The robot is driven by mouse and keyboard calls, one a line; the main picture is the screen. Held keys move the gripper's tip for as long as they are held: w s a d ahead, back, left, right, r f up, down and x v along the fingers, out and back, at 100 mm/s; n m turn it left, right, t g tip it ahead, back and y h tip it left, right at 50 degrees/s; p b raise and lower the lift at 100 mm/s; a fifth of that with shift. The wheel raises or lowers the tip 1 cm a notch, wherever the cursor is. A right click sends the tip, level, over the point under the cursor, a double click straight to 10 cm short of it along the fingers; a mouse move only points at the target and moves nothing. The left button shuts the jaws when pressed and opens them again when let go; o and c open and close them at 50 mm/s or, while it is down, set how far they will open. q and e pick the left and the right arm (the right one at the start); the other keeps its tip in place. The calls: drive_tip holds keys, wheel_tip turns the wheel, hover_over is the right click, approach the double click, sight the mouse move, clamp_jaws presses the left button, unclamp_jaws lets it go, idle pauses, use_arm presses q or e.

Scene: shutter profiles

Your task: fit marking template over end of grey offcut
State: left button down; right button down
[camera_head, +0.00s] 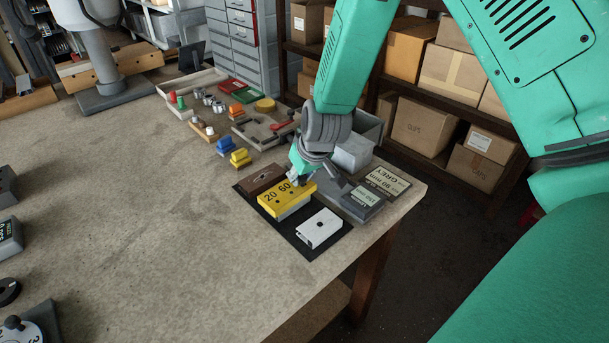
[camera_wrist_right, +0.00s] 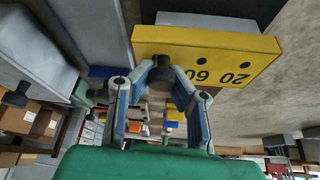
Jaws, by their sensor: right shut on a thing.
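The yellow marking template (camera_head: 279,201), printed 20 and 60, is at the front right of the bench over the dark mat (camera_head: 303,252). My right gripper (camera_head: 300,178) is shut on it at its far edge; in the right wrist view the fingers (camera_wrist_right: 162,72) close around a dark knob beside the template (camera_wrist_right: 205,54). A pale grey piece shows just under the template and past its edge in the wrist view (camera_wrist_right: 200,22). Whether the template is fully seated on it is hidden. My left gripper is out of view.
A white block with a dark hole (camera_head: 320,228) lies just in front, and a brown piece (camera_head: 262,179) just behind. A dark grey block (camera_head: 362,203) and a card reading GREY (camera_head: 386,181) are to the right. The bench's middle is clear.

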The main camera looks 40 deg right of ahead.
drive_tip(key=shift+a+r, duration=0.15)
drive_tip(key=shift+a, duration=0.4)
drive_tip(key=shift+d+f, duration=0.3)
drive_tip(key=shift+d, duration=0.3)
drive_tip(key=shift+a+r, duration=0.15)
drive_tip(key=shift+a, duration=0.6)
drive_tip(key=shift+d+f, duration=0.55)
drive_tip(key=shift+d, duration=0.1)
drive_tip(key=shift+a+f, duration=0.2)
drive_tip(key=shift+a, duration=0.35)
drive_tip(key=shift+d+f+b, duration=0.3)
drive_tip(key=shift+b, duration=0.1)
drive_tip(key=c, duration=1.5)
unclamp_jaws()
drive_tip(key=shift+d, duration=0.15)
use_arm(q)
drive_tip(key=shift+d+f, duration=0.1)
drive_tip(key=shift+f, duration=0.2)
use_arm(e)
drive_tip(key=shift+o, duration=0.2)
